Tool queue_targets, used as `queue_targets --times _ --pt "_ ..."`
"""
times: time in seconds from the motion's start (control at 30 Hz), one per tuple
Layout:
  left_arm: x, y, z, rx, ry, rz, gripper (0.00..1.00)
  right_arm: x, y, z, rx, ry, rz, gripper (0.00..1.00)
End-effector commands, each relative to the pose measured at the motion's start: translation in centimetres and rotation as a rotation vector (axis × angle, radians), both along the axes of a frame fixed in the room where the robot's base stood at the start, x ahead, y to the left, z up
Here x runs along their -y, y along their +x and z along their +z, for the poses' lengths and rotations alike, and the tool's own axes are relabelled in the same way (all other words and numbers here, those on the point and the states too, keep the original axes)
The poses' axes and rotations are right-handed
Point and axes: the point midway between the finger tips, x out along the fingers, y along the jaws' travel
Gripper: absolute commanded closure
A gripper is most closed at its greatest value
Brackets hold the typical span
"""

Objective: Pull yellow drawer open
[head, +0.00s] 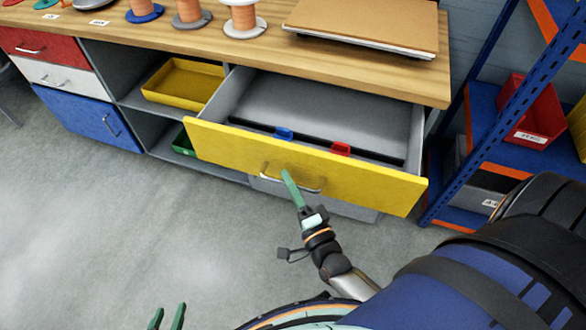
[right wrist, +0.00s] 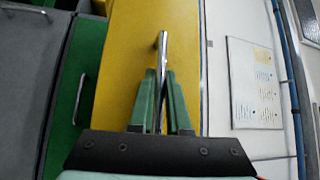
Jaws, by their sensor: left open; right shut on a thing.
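The yellow drawer (head: 300,160) is pulled well out from under the wooden workbench, and its grey inside shows. Its silver bar handle (head: 312,188) is on the front face and also shows in the right wrist view (right wrist: 163,55). My right gripper (head: 287,174) is shut on this handle. In the right wrist view its green fingers (right wrist: 162,85) lie on either side of the bar, with the yellow front (right wrist: 130,60) behind. My left gripper (head: 167,318) is open and empty at the bottom edge, over the floor, away from the drawer.
Blue (head: 284,133) and red (head: 341,148) small things sit inside the drawer. The bench top (head: 180,37) holds spools and a board (head: 365,22). A blue shelf rack (head: 470,130) with a red bin (head: 525,110) stands right of the drawer. The floor (head: 90,220) at left is clear.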

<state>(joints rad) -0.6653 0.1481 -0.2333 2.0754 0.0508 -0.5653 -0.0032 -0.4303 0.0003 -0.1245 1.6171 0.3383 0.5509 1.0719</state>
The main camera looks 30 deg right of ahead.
Motion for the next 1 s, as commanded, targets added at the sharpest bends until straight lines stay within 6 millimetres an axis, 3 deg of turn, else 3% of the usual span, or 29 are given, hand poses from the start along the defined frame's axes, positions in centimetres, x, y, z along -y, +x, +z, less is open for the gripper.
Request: queue_targets --times 0.6,0.63,0.8,0.9,1.0 --pt "0.09 0.06 0.27 0.003 -0.001 -0.001 0.53 -0.63 -0.57 -0.04 0.0 -0.002 0.0 1.0" --pt "0.09 0.07 0.28 0.003 -0.001 -0.001 0.53 -0.63 -0.57 -0.04 0.0 -0.001 0.0 0.83" --pt "0.09 0.07 0.29 0.003 -0.001 -0.001 0.53 -0.63 -0.56 -0.04 0.0 -0.001 0.0 0.64" --pt "0.09 0.07 0.29 0.004 -0.001 -0.001 0.53 -0.63 -0.55 -0.03 0.0 -0.001 0.0 0.56" --pt "0.08 0.08 0.29 0.004 -0.001 -0.001 0.53 -0.63 -0.54 -0.01 0.0 -0.001 0.0 0.56"
